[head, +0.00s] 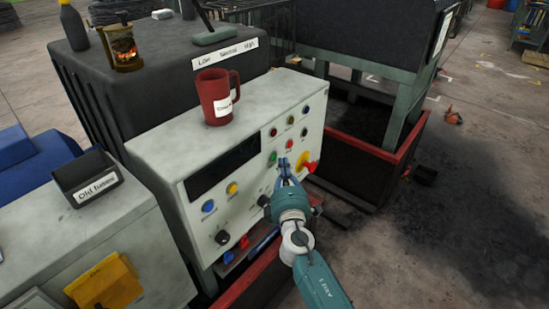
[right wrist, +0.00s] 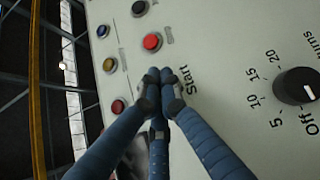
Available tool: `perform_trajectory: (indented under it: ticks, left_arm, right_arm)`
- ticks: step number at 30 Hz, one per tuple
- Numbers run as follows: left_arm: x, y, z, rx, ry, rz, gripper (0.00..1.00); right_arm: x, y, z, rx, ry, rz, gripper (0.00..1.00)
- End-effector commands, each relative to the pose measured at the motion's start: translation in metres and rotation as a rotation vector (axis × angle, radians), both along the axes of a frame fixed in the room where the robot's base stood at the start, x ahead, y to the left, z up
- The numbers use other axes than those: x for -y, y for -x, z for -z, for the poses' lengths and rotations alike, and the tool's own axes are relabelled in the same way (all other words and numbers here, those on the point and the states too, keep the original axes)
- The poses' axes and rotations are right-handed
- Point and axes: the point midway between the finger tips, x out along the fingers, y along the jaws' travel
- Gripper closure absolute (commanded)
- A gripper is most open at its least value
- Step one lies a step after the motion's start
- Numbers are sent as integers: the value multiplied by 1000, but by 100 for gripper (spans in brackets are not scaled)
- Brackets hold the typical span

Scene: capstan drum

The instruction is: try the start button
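The control panel (head: 240,170) is a pale box with several coloured buttons on its sloped front. My right gripper (head: 284,163) is at this front, its blue fingers beside a green button (head: 273,156). In the right wrist view the fingertips (right wrist: 160,76) are together and empty, right next to the printed word Start (right wrist: 185,80). The spot beside that word is covered by the fingertips, so the start button is hidden there. I cannot tell whether the fingers touch it. My left gripper is not in view.
A red button (right wrist: 152,41) and a black dial (right wrist: 296,86) flank the fingertips. A yellow and red control (head: 307,167) sticks out close to the right of the gripper. A red mug (head: 216,100) stands on the panel's top. A dark box labelled Old fuses (head: 88,178) is at left.

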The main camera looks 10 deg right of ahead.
Motion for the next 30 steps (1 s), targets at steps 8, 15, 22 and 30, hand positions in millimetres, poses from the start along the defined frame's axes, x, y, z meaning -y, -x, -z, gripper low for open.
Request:
perform_trajectory:
  ticks: [8,15,22,30]
  left_arm:
    - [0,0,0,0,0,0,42]
    - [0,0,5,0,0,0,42]
    - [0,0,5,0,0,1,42]
    - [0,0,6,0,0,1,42]
  right_arm:
    - [0,0,0,0,0,0,100]
    - [-5,-6,1,0,-1,0,100]
    - [-5,-7,0,0,0,0,100]
    - [-6,-7,0,0,0,0,100]
